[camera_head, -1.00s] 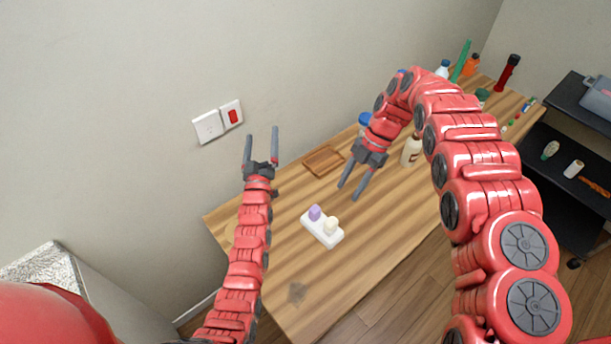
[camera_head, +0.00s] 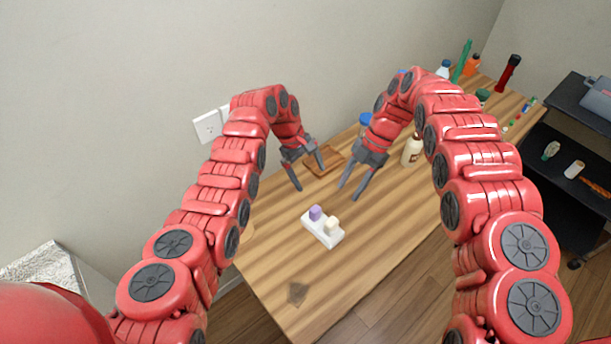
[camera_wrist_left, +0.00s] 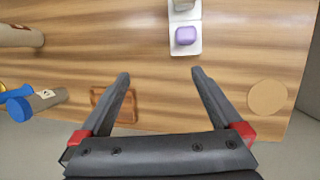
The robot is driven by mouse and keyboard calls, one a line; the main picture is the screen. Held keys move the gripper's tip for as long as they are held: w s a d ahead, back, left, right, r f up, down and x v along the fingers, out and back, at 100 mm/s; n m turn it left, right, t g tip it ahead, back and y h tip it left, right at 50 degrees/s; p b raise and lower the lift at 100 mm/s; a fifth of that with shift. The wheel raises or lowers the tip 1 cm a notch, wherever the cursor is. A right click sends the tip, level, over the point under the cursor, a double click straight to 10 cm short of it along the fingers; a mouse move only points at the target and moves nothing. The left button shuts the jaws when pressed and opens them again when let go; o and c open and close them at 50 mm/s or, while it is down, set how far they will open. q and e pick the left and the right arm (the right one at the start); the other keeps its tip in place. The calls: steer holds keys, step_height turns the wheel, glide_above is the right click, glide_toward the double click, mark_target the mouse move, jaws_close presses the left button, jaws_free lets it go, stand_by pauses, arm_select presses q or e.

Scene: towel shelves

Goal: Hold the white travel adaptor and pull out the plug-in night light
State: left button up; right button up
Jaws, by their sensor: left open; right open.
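The white travel adaptor (camera_head: 322,238) lies on the wooden table, a long white block with two pieces standing in it. One piece is purple (camera_head: 315,213) and the other is cream (camera_head: 332,222); I cannot tell which is the night light. In the left wrist view the adaptor (camera_wrist_left: 186,50) is at the top, with the purple piece (camera_wrist_left: 186,35) nearer my gripper. My left gripper (camera_head: 311,178) is open and empty above the table, behind the adaptor and apart from it. My right gripper (camera_head: 347,194) is open and empty, behind and right of the adaptor.
A brown wooden tray (camera_head: 325,161) lies near the wall, by my left gripper. A cream bottle (camera_head: 411,152) stands right of my right gripper. A round tan disc (camera_wrist_left: 267,97) lies near the table edge. A wall socket (camera_head: 208,126) is at left.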

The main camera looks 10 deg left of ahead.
arm_select(q)
steer(key=s+r+g, duration=0.2)
steer(key=s, duration=0.1)
glide_toward(321, 223)
steer(key=x, duration=1)
steer(key=c, duration=1.4)
